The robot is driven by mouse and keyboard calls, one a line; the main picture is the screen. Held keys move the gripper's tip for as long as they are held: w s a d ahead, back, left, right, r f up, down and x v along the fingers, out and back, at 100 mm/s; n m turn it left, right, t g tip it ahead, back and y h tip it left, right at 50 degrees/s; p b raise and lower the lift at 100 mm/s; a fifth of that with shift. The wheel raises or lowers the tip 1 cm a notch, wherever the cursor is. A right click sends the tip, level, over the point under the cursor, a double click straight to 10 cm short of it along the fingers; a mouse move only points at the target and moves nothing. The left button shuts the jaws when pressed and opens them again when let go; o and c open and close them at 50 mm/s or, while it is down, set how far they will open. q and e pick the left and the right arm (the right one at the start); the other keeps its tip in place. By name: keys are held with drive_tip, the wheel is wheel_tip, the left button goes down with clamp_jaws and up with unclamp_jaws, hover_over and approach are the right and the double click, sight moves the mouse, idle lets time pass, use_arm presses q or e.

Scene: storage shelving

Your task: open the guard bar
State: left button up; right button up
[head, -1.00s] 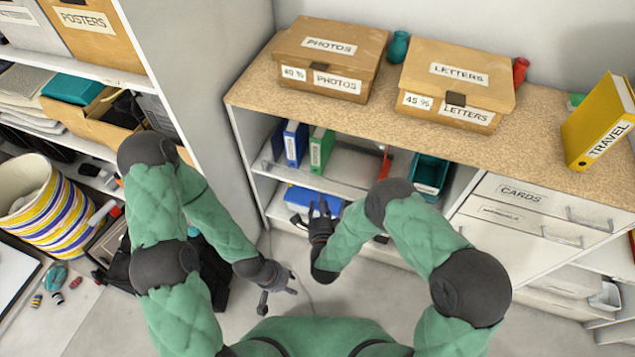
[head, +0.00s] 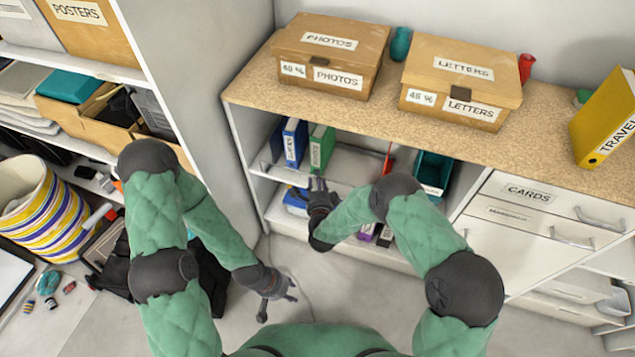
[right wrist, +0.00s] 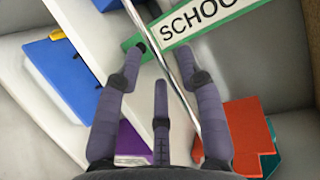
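The guard bar (right wrist: 163,55) is a thin silver rod. In the right wrist view it runs diagonally between the spread fingers of my right gripper (right wrist: 162,58), in front of a green binder labelled SCHOOL (right wrist: 195,22). The fingers are open and do not visibly close on the bar. In the head view my right gripper (head: 318,186) is at the front of the open shelf, below the green binder (head: 320,148); it hides part of the bar there. My left gripper (head: 280,294) is open and empty, low over the floor.
A blue binder (head: 291,142) stands beside the green one, and a teal bin (head: 433,173) is farther right. A grey side panel (head: 205,70) rises left of the cabinet. PHOTOS (head: 330,55) and LETTERS (head: 460,80) boxes stand on the top. Drawers (head: 535,225) are at right.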

clamp_jaws()
drive_tip(key=shift+s+f, duration=0.1)
